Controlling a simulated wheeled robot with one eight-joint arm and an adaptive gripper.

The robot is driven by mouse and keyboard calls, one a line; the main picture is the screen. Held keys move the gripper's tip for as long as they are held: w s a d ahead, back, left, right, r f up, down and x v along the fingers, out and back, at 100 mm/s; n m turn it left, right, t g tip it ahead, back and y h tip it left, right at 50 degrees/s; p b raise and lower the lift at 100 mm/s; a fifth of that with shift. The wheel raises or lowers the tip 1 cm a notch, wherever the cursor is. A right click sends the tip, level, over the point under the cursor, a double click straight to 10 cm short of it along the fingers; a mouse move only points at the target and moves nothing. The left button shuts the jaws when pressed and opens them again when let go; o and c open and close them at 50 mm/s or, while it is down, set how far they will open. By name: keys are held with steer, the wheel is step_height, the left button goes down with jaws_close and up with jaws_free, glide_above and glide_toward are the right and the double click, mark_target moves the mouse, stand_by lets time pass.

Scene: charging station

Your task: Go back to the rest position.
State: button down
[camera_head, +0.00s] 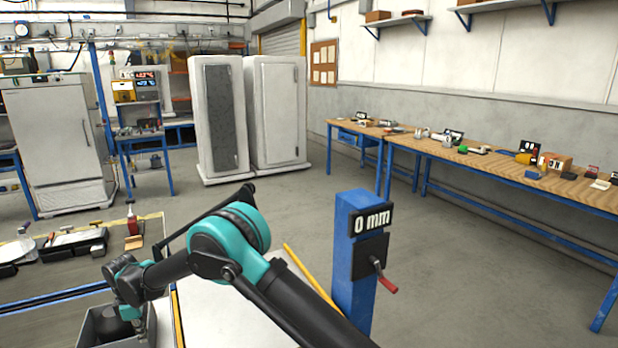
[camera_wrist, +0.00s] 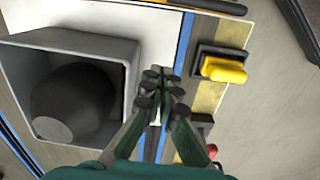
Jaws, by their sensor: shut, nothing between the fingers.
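My gripper (camera_wrist: 160,74) is shut and empty in the wrist view. Its fingertips appear just right of the wall of a grey open bin (camera_wrist: 60,42). A dark round shape (camera_wrist: 75,100) shows inside the bin. In the head view my teal and black arm reaches down to the lower left, its end over the same grey bin (camera_head: 88,330). The fingertips are not clear there.
A yellow block on a black base (camera_wrist: 224,69) lies right of the fingertips. A blue post (camera_head: 350,265) with a "0 mm" sign and red-handled crank stands right of my arm. A long workbench (camera_head: 500,165) runs along the right wall. The floor between is clear.

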steer(key=w+d+r+m, duration=0.3)
steer(key=w+d+r, duration=0.2)
steer(key=w+d, duration=0.3)
steer(key=w+d+r+m, duration=0.2)
steer(key=w+d+r, duration=0.3)
steer(key=d, duration=0.6)
steer(key=w+d+r+m+t+y, duration=0.1)
steer(key=w+d+r+m, duration=0.15)
steer(key=d, duration=0.85)
steer(key=w+d+r+m+t, duration=0.1)
steer(key=d+r+m, duration=0.3)
steer(key=d, duration=0.7)
steer(key=s+d+r+m+t, duration=0.1)
steer(key=s+d+m, duration=0.25)
steer(key=d, duration=0.65)
steer(key=s+d+m, duration=0.2)
steer(key=s+d, duration=0.2)
steer(key=d, duration=0.7)
steer(key=s+d+f+m, duration=0.2)
steer(key=s+d+m, duration=0.1)
steer(key=s+d, duration=0.3)
steer(key=s+d+f+m+t+h, duration=0.1)
steer(key=s+d+f+m, duration=0.1)
steer(key=s+d, duration=0.4)
steer(key=shift+s+m, duration=0.6)
steer(key=shift+s, duration=0.05)
steer(key=shift+a, duration=0.1)
